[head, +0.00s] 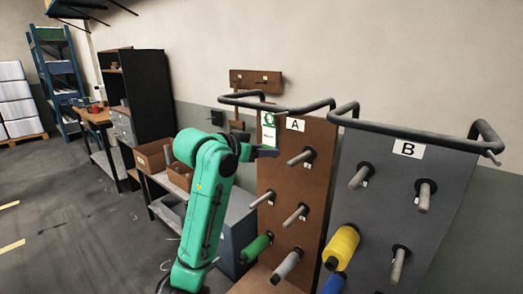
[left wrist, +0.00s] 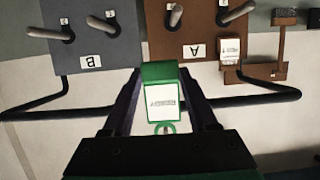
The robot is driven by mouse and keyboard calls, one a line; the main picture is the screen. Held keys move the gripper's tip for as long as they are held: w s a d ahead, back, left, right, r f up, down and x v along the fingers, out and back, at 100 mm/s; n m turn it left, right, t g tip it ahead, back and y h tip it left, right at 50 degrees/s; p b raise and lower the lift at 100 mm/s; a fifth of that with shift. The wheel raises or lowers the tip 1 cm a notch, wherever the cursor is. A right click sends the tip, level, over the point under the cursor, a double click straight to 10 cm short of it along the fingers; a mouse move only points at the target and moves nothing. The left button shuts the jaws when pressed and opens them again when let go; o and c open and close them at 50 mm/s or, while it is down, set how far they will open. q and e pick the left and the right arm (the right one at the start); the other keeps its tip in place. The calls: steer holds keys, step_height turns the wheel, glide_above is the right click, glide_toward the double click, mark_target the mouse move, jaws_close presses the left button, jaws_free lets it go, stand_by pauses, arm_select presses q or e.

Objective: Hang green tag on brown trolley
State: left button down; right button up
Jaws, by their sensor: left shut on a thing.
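The brown trolley (head: 283,190) has an upright brown panel with an "A" label, pegs and a dark tubular handle (head: 300,110) at its top. My left gripper (head: 266,152) is shut on the green tag (head: 268,131), a white card with a green frame and a ring. In the left wrist view the tag (left wrist: 162,100) sits between the two fingers (left wrist: 160,88), with its ring (left wrist: 164,128) free of them. The tag overlaps the handle bar in both views. I cannot tell whether the ring touches the bar. My right gripper is not in view.
A grey trolley (head: 440,165) labelled "B" stands close on the right, with its own handle (head: 420,130). Yellow (head: 341,246) and green (head: 256,247) spools sit on lower pegs. Another white card (left wrist: 230,50) shows by the brown panel. Shelves and boxes stand left.

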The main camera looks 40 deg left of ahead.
arm_select(q)
steer(key=shift+w+p, duration=0.3)
steer(key=shift+w, duration=0.35)
steer(key=shift+w, duration=0.15)
steer(key=shift+w, duration=0.15)
steer(key=shift+f, duration=0.1)
steer(key=shift+f, duration=0.1)
steer(key=shift+c, duration=0.5)
jaws_free()
steer(key=v, duration=0.9)
steer(key=shift+f+p, duration=0.3)
